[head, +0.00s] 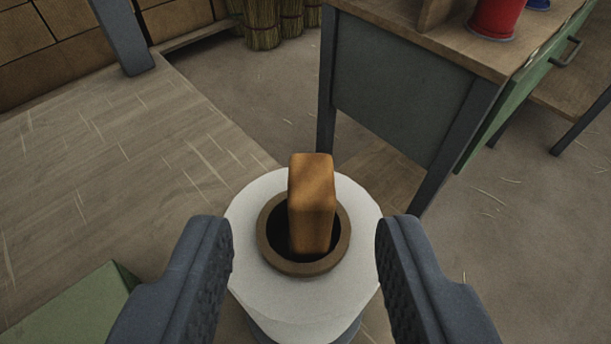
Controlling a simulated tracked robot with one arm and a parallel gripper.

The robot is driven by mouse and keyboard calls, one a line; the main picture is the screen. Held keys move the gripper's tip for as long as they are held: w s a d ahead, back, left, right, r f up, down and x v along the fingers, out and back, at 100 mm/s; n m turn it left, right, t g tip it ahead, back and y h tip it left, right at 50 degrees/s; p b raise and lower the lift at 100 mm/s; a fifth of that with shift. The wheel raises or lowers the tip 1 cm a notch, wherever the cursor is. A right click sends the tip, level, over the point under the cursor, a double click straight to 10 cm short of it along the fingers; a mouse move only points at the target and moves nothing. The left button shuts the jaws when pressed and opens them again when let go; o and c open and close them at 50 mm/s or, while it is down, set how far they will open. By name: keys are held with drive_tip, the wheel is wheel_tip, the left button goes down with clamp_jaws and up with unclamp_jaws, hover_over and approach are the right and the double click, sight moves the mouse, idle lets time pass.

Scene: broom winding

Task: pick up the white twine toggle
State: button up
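A white twine spool (255,245) stands upright in the lower middle of the head view. It has a brown ring-shaped core (270,258) with a dark hole. An orange-brown wooden toggle (312,200) stands up out of that hole, its lower end hidden inside. My gripper (305,240) is open, one finger on each side of the toggle, with clear gaps between the fingers and the toggle. The fingers appear at the spool's left and right edges; I cannot tell whether they touch it or how high above it they are.
A workbench (400,90) with a grey side panel and green drawer stands behind to the right, a red spool (495,15) on top. Straw bundles (262,25) stand at the back. A pale wooden surface (110,170) lies left, with a green object (75,310) at lower left.

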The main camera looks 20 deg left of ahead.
sight(309, 216)
drive_tip(key=shift+w+a+f, duration=0.15)
drive_tip(key=shift+w+a, duration=0.05)
drive_tip(key=shift+w, duration=0.3)
drive_tip(key=shift+b+x, duration=0.35)
drive_tip(key=shift+x, duration=2.25)
clamp_jaws()
